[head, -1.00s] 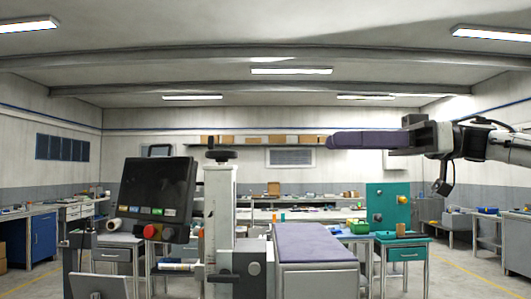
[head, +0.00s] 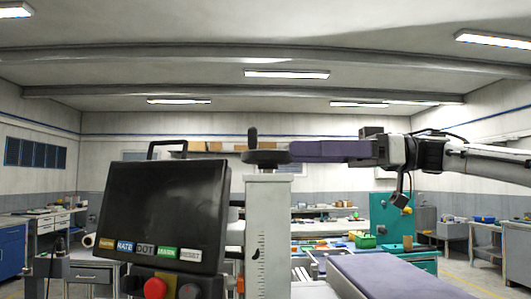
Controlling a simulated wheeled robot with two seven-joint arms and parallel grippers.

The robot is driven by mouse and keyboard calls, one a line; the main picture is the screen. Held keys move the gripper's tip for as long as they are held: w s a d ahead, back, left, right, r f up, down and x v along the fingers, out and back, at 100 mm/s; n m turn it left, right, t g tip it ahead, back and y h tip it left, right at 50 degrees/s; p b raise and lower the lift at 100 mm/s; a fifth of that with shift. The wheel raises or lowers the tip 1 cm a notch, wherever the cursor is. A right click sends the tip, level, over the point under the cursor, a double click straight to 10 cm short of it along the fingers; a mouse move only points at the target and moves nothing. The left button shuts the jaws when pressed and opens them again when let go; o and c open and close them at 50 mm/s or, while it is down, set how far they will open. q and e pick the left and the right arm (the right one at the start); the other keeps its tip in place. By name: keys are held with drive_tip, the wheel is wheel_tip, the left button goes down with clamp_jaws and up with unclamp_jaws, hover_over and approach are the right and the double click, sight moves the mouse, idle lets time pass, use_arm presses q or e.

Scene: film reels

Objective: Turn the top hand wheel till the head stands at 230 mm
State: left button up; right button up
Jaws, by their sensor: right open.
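The dark top hand wheel (head: 265,158), with an upright crank knob (head: 252,138), sits on top of the light grey column (head: 268,215). The column's front has a scale with fine marks and a small dark pointer (head: 256,254), too small to read. My right gripper (head: 293,151) comes in from the right at wheel height. Its long purple fingers are open, and their tips appear at the wheel's right edge; I cannot tell whether they touch it. The head on the column is not clearly in view. My left gripper is not in view.
A dark screen (head: 165,210) with coloured labels and a red button (head: 155,288) stands left of the column. A purple-topped bed (head: 395,275) lies at the lower right. Workbenches and a teal cabinet (head: 391,215) stand behind. The space above the wheel is clear.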

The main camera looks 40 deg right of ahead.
sight(268, 154)
drive_tip(key=x, duration=0.4)
drive_tip(key=shift+w+a+f, duration=0.15)
drive_tip(key=shift+w+a, duration=0.1)
drive_tip(key=shift+w, duration=0.15)
drive_tip(key=shift+w+a, duration=0.25)
drive_tip(key=shift+a, duration=0.3)
drive_tip(key=shift+w, duration=0.1)
drive_tip(key=c, duration=1.1)
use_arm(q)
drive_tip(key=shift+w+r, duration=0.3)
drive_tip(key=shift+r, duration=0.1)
use_arm(e)
drive_tip(key=shift+o, duration=0.2)
drive_tip(key=shift+t, duration=0.3)
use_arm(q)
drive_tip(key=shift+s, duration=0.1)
use_arm(e)
drive_tip(key=shift+m+h, duration=0.3)
drive_tip(key=shift+m, duration=0.1)
